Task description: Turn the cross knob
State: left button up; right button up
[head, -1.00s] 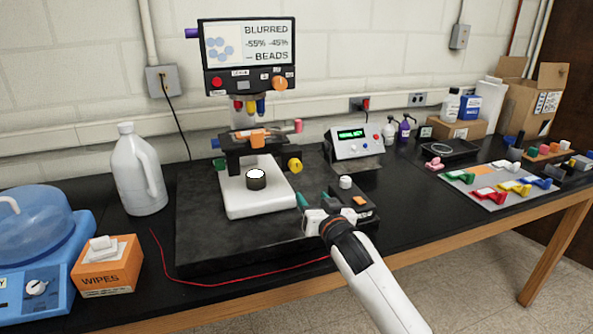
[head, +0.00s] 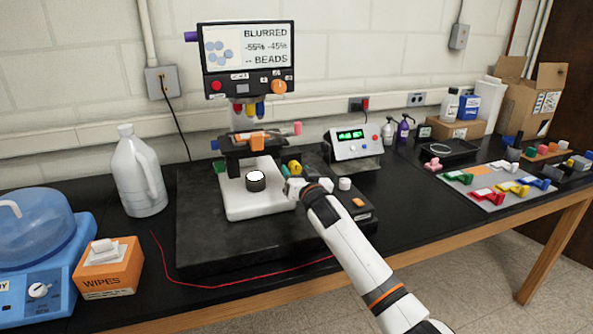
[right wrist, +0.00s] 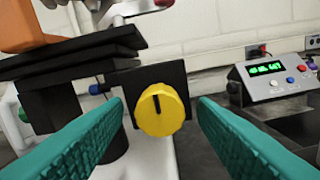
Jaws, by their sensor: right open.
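A round yellow knob (right wrist: 162,109) with a dark line on its face sits on a black plate at the side of the microscope stage. It also shows in the head view (head: 295,167), partly covered by my right gripper. I see no cross shape on its face. My right gripper (right wrist: 160,115) is open, with a teal finger on either side of the knob and a gap on both sides. In the head view the right gripper (head: 284,176) reaches in from the lower right, beside the microscope's white base (head: 238,205). My left gripper is not in view.
The black stage (right wrist: 75,50) overhangs close to the left finger. A control box with a green display (head: 354,143) stands to the right. A black box with a white knob (head: 344,184) lies near my right arm. The slab's front (head: 215,250) is clear.

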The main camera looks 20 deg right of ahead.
jog(key=shift+w, duration=0.45)
jog(key=c, duration=1)
jog(key=shift+o, duration=0.2)
jog(key=shift+n, duration=0.3)
jog(key=n, duration=0.2)
jog(key=shift+n+p, duration=0.4)
jog(key=n, duration=0.3)
jog(key=shift+n+p, duration=0.3)
jog(key=n+p, duration=0.1)
jog(key=n, duration=0.5)
jog(key=shift+n, duration=0.4)
